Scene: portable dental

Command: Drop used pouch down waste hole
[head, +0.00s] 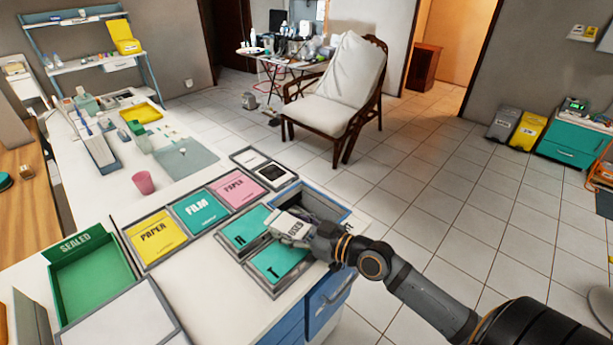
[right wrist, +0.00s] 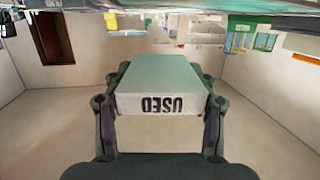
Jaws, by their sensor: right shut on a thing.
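The used pouch (head: 291,225) is a small pale block with "USED" printed on it. My right gripper (head: 303,233) is shut on it, over the counter near the teal trays. In the right wrist view the pouch (right wrist: 163,85) sits between both fingers, its lettering upside down. A blue-rimmed opening (head: 335,211) with a dark inside lies just behind and right of the pouch. I cannot tell which of these is the waste hole. My left gripper is not in view.
Teal trays (head: 272,263), a pink tray (head: 236,187), a teal FILM tray (head: 199,210) and a yellow tray (head: 155,238) stand left of the gripper. A green SEALED box (head: 90,284) is at the front left. A pink cup (head: 144,182) stands behind.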

